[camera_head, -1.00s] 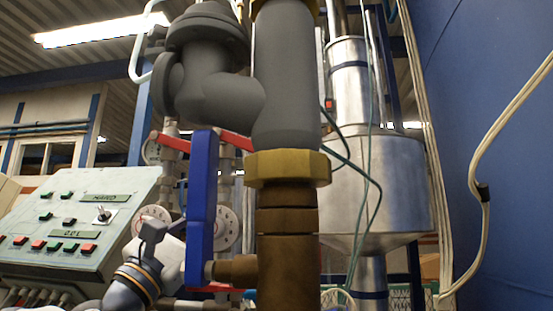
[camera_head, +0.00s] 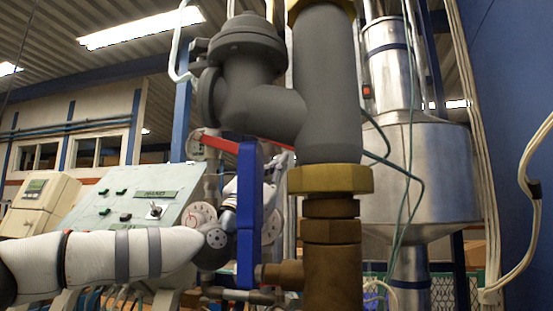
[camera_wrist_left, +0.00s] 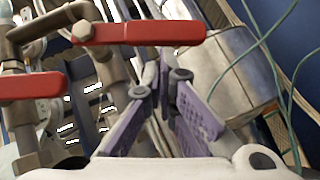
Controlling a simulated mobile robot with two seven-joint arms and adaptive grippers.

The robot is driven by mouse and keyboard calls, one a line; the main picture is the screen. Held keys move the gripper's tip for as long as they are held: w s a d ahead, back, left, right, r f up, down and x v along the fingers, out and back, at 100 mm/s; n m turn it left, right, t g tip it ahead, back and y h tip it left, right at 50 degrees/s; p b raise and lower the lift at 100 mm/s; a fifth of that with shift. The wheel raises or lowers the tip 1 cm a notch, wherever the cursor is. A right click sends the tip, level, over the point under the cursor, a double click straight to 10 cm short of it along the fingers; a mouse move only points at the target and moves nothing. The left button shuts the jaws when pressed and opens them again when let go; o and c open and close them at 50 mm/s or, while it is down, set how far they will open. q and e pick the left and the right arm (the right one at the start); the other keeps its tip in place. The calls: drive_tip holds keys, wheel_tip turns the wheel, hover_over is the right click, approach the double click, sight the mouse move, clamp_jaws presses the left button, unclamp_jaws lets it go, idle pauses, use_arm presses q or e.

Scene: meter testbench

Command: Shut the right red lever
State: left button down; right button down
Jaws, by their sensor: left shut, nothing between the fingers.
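In the left wrist view, two red levers show: the right one (camera_wrist_left: 140,32) lies roughly level across the top, and the left one (camera_wrist_left: 32,85) sits lower at the left edge. My left gripper (camera_wrist_left: 165,84) is shut and empty, below and a little right of the right lever's handle, with no visible contact. In the head view, the left red lever (camera_head: 218,143) shows beside a blue lever, and only a sliver of the right red lever (camera_head: 286,147) shows. My left arm reaches behind the blue lever there, which hides most of the gripper. My right gripper is not in view.
The upright blue lever (camera_head: 248,215) and the thick grey and brass pipe (camera_head: 330,110) stand in front of the red levers. A control panel (camera_head: 125,200) is at the left. A metal tank (camera_head: 425,165) and hanging cables are at the right.

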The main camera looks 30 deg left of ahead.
use_arm(q)
drive_tip(key=shift+w+d, duration=0.1)
drive_tip(key=shift+w, duration=0.1)
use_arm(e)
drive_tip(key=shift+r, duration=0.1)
use_arm(q)
drive_tip(key=shift+d+r+n+t+y, duration=0.15)
drive_tip(key=shift+d+r+n+y, duration=0.05)
drive_tip(key=shift+r+n+y, duration=0.3)
drive_tip(key=shift+d+r+n+t+y, duration=0.15)
drive_tip(key=shift+r+n+y, duration=0.2)
drive_tip(key=shift+n, duration=0.25)
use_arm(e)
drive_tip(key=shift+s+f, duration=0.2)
use_arm(q)
drive_tip(key=shift+f, duration=0.1)
